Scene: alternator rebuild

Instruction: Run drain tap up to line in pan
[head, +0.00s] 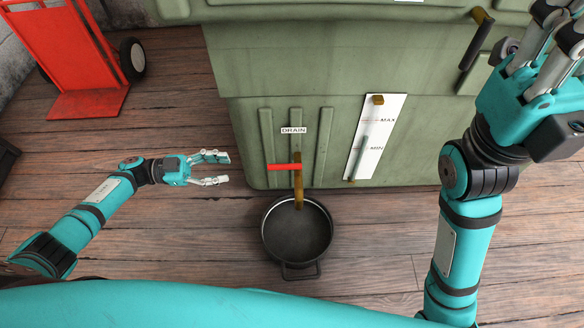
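The drain tap (298,188) is a brass pipe with a red lever (283,167), on the green cabinet's front below the DRAIN label (293,130). The lever points left, across the pipe. A dark round pan (297,240) stands on the floor under the spout. No liquid or fill line can be made out in it. My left gripper (222,169) is open and empty, to the left of the lever and apart from it. My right gripper (555,45) is at the upper right, partly cut off by the frame edge, beside the cabinet; its fingers look spread and nothing shows between them.
A white gauge (376,136) marked MAX and MIN is on the green cabinet (225,75), right of the tap. A dark handle (477,40) sticks out at the upper right. A red hand truck (62,52) stands at the upper left. The wooden floor left of the pan is clear.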

